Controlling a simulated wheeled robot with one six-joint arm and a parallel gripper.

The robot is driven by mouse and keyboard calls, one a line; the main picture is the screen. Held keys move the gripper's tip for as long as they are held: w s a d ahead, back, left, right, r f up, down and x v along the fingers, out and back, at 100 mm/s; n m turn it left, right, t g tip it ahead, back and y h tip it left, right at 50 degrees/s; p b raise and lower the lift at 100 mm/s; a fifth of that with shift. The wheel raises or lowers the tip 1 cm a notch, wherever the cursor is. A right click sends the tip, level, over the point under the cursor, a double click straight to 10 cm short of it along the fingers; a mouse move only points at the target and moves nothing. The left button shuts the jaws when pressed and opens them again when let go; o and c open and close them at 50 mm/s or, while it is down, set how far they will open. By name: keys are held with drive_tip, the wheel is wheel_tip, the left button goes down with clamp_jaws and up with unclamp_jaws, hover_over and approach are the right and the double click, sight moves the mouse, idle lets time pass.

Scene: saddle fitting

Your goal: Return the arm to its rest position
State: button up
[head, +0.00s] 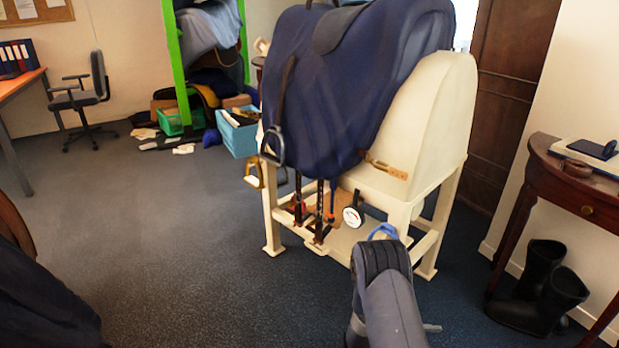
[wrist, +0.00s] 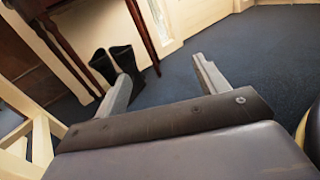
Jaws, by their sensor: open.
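My arm reaches up from the bottom of the head view, right of centre, in front of a cream saddle stand (head: 425,130). The fingers of my gripper are mostly hidden behind my own arm there. In the wrist view my gripper (wrist: 165,75) has its two fingers spread wide with nothing between them, over blue carpet. A dark blue saddle cover (head: 350,80) lies over the stand. A metal stirrup (head: 272,146) hangs at its left side. My gripper appears apart from the saddle; the exact gap to the stand's lower frame cannot be told.
Black boots (head: 540,290) stand by a dark wooden side table (head: 575,185) on the right; the boots also show in the wrist view (wrist: 118,65). A green rack (head: 178,60) and crates stand at the back left. Open carpet lies left of the stand.

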drive_tip(key=s+a+r+m+g+y, duration=0.1)
drive_tip(key=s+r+m+g+y, duration=0.2)
drive_tip(key=s+r+m, duration=0.2)
drive_tip(key=shift+s+r+g+y, duration=0.15)
drive_tip(key=shift+r+g+y, duration=0.2)
drive_tip(key=shift+r, duration=1.25)
drive_tip(key=shift+a, duration=0.1)
